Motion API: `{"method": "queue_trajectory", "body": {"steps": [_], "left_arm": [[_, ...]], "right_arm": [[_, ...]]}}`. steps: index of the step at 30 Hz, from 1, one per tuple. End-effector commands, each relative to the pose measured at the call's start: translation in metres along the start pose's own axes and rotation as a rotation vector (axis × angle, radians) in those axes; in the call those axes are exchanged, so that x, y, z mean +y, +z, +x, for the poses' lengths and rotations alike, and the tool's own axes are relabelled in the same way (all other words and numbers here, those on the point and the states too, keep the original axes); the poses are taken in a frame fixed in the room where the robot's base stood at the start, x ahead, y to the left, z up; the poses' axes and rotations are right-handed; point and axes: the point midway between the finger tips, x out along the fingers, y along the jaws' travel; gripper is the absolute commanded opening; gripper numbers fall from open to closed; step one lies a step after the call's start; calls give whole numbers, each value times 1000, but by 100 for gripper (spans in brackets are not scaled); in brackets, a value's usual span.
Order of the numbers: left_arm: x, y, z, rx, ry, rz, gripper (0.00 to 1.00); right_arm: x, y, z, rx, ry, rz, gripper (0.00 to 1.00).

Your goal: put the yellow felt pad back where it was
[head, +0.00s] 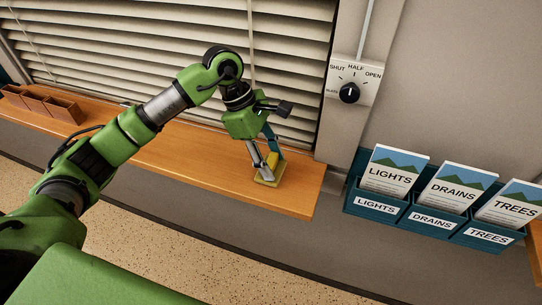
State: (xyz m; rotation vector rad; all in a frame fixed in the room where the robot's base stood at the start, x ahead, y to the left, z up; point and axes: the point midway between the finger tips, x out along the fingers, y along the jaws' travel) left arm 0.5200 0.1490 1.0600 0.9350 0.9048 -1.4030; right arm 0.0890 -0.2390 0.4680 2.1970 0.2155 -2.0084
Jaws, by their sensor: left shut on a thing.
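The yellow felt pad (272,160) shows between the fingers of my left gripper (269,163), near the right end of the wooden window sill (190,155). Its upright yellow part is between the two fingers, and a flat, duller yellow square shows below it at the sill. The fingers partly hide it. I cannot tell whether the flat part rests on the sill or is just above it. My left gripper points down and is shut on the pad. My right gripper is not in view.
Slatted blinds (180,45) hang behind the sill. A dial (349,92) marked SHUT, HALF and OPEN is on the wall. A teal leaflet rack (432,220) hangs at the right. Brown open boxes (42,104) stand at the sill's left end. The sill between is mostly clear.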

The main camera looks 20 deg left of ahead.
Motion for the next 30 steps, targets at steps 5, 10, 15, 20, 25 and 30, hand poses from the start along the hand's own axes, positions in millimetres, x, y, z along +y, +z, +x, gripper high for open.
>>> {"method": "queue_trajectory", "body": {"steps": [5, 10, 15, 20, 25, 30], "left_arm": [[0, -4, 9, -1, 1, -1, 21], [0, -4, 9, -1, 2, 0, 21], [0, -6, 13, -1, 2, 0, 21], [0, -5, 12, -1, 1, 0, 58], [0, -5, 11, -1, 1, 0, 58], [0, -4, 8, -1, 1, 0, 58]], "right_arm": [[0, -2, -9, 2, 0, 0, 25], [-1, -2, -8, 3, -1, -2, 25], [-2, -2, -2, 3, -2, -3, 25], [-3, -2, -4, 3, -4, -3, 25], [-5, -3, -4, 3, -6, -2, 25], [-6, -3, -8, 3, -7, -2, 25]]}}
